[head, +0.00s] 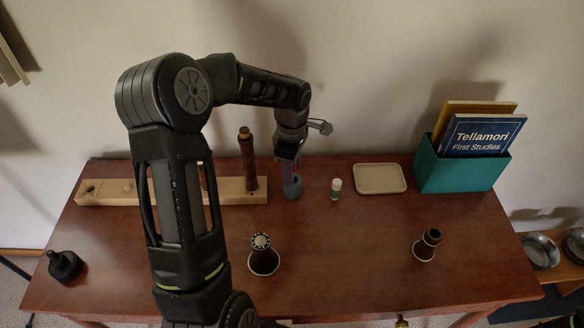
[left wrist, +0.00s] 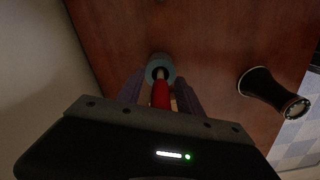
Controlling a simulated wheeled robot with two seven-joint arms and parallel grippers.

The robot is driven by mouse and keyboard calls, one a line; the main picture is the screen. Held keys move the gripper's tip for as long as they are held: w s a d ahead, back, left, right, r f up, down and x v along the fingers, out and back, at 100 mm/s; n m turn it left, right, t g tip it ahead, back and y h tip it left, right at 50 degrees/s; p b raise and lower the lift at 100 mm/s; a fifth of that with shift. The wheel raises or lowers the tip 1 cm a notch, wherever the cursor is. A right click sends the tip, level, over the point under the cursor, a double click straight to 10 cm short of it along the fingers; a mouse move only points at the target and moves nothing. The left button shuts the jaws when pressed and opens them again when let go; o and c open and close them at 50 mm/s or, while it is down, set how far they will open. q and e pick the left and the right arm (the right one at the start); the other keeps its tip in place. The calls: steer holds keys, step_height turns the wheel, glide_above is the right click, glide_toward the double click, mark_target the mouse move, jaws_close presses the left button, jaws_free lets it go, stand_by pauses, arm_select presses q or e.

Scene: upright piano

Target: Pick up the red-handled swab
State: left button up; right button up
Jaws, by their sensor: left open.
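The red-handled swab (left wrist: 160,95) shows in the left wrist view, with its red handle pointing up toward the camera. Its lower end goes into a round blue-grey holder (left wrist: 160,64), which also shows in the head view (head: 292,190) near the back of the table. My left gripper (left wrist: 158,92) is open, with one finger on each side of the red handle; whether either finger touches it I cannot tell. In the head view, my left gripper (head: 290,178) points down over the holder and hides most of the swab. My right gripper is out of view.
A pale wooden rack (head: 230,192) with an upright dark piece (head: 247,160) stands just left. Dark flared pieces (head: 263,262) (head: 424,250) stand in front; the table between is clear.

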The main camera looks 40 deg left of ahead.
arm_select(q)
steer(key=shift+f, duration=0.15)
steer(key=shift+c, duration=0.3)
jaws_close()
stand_by(0.5)
